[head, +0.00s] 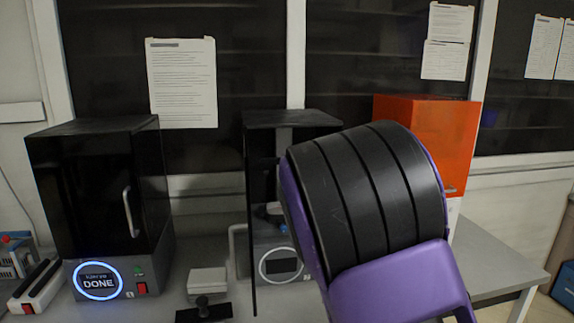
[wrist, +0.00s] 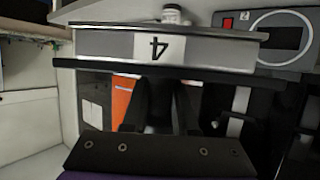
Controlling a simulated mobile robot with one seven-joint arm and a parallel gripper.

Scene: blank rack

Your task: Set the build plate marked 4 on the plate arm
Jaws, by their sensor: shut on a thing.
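The build plate marked 4 (wrist: 200,48) is a grey slab with a dark lower edge and a white label with an upside-down 4, in the wrist view. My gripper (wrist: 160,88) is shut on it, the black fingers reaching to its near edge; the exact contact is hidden. In the head view my arm hides the gripper and the held plate. The middle machine (head: 282,266) has a dark round screen and a tall black frame. A dark part on its column (head: 268,212) may be the plate arm; my arm partly covers this area.
A black cabinet machine (head: 100,190) with a lit DONE ring stands at left. An orange box (head: 440,140) stands behind my arm; bare bench (head: 495,262) shows at right.

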